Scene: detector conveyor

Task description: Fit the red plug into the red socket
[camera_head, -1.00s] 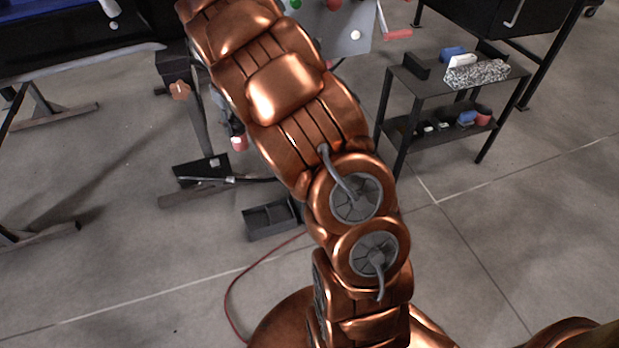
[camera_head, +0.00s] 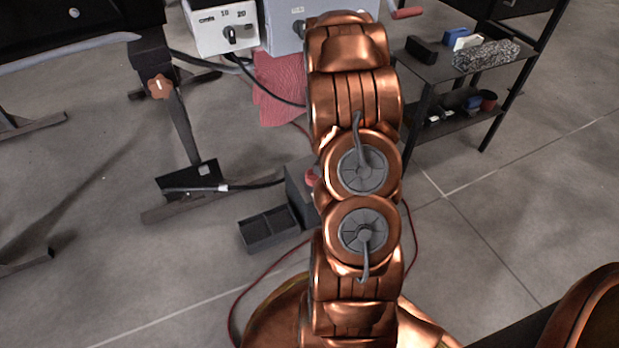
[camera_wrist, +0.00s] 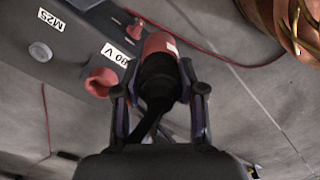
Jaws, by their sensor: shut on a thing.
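The red plug (camera_wrist: 160,45) has a red front end and a black body with a dark cable. In the wrist view my gripper (camera_wrist: 160,91) is shut on its black body, one finger on each side. The red end points away from the wrist camera. The red socket (camera_wrist: 100,82) protrudes from a grey panel just left of my left finger, beside the plug and apart from its red end. In the head view a red part (camera_head: 312,178) shows at a dark box. My arm hides the gripper there.
The grey panel (camera_wrist: 75,55) carries white labels and a round grey button. A divided tray (camera_head: 268,229) and a red cable lie on the floor. A dark shelf (camera_head: 425,75) with small items stands right. Switch boxes (camera_head: 225,28) and a red cloth (camera_head: 280,85) are behind.

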